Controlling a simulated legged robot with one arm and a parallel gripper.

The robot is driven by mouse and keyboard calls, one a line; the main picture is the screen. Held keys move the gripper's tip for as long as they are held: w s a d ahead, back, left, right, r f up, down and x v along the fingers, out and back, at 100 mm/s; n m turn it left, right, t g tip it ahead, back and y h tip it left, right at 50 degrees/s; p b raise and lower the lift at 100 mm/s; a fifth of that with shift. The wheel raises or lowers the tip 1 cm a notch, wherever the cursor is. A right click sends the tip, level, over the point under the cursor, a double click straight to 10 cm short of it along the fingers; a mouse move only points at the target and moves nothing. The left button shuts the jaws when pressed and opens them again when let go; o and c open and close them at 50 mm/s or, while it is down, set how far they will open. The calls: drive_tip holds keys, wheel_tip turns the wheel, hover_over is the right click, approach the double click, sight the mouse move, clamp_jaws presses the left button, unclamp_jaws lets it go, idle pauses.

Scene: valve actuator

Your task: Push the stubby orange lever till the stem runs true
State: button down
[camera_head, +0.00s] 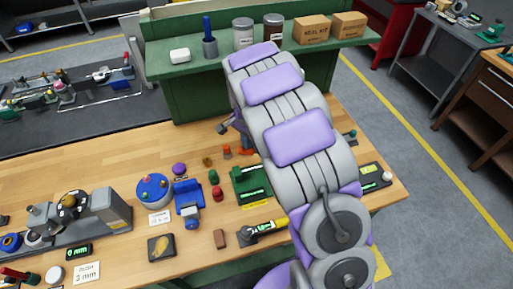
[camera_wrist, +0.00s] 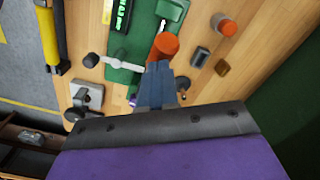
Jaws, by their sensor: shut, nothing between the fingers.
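The stubby orange lever (camera_wrist: 164,45) shows in the wrist view on the green valve unit (camera_wrist: 122,73). My gripper (camera_wrist: 158,68) is shut and empty, its blue-grey fingertips right at the lever's lower end in the picture. I cannot tell whether they touch it. A whitish rod (camera_wrist: 122,62), possibly the stem, lies left of the fingers, tilted, with a dark knob at its left end. A green-lit display (camera_wrist: 122,15) is above it. In the head view, the green unit (camera_head: 247,186) is partly covered by my arm, and my gripper is not clearly visible.
In the head view, a blue rotary unit (camera_head: 154,189) and a grey machine (camera_head: 85,219) stand left on the wooden bench (camera_head: 110,165). A green shelf (camera_head: 185,68) closes the back.

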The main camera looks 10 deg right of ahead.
drive_tip(key=shift+d+r, duration=0.1)
drive_tip(key=shift+r, duration=0.25)
drive_tip(key=shift+r+p, duration=0.9)
drive_tip(key=shift+r, duration=1.65)
drive_tip(key=s+d+r+n+g+b, duration=0.1)
drive_tip(key=s+n+b, duration=0.3)
drive_tip(key=s, duration=1.5)
drive_tip(key=s+d+n+b, duration=0.2)
drive_tip(key=s+n+b, duration=0.3)
drive_tip(key=s, duration=1.5)
drive_tip(key=shift+s+r+n+g, duration=0.3)
drive_tip(key=shift+r+n+g, duration=0.1)
drive_tip(key=shift+n, duration=0.6)
